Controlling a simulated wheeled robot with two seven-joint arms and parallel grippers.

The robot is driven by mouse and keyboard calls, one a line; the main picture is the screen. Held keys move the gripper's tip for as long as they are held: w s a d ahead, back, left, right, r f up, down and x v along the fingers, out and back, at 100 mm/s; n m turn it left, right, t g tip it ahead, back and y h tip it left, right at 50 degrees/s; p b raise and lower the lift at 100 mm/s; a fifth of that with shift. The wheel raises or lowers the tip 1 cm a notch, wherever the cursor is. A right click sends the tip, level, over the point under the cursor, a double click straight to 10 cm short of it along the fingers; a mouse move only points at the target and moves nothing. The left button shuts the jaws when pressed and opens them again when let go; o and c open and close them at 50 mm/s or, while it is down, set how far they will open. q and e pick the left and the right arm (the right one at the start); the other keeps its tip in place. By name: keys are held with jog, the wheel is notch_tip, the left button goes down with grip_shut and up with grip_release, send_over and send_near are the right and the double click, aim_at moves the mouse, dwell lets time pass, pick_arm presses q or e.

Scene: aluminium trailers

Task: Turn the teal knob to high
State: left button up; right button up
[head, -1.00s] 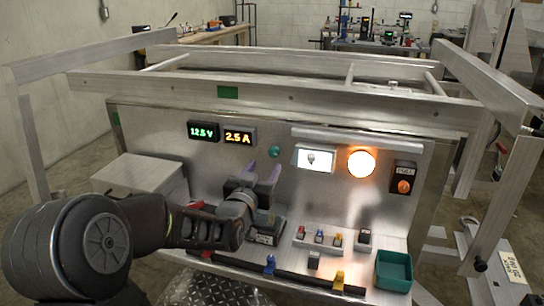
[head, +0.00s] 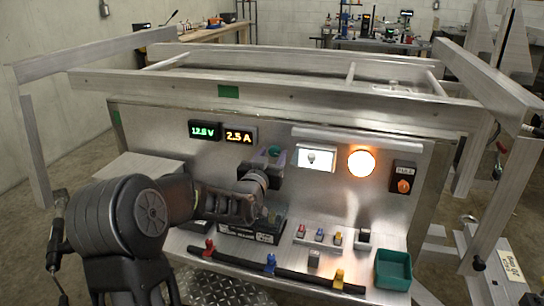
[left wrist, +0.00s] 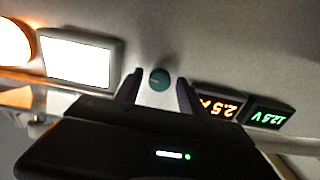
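The teal knob (head: 273,151) is on the upright metal panel, right of the amber 2.5 A display. My left gripper (head: 270,162) is up at the knob, its fingers partly hidden by my own wrist in the head view. In the left wrist view, which is upside down, the knob (left wrist: 160,79) shows between the two fingertips, with a gap on each side. A small pale line marks its face. The left gripper (left wrist: 159,84) is open and holds nothing. I cannot tell how far the fingertips are from the panel. My right gripper is not in view.
A lit white screen (head: 314,158), glowing round lamp (head: 361,163) and orange switch (head: 403,185) are right.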

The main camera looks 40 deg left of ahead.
pick_arm(q)
grip_shut()
dwell(0.5)
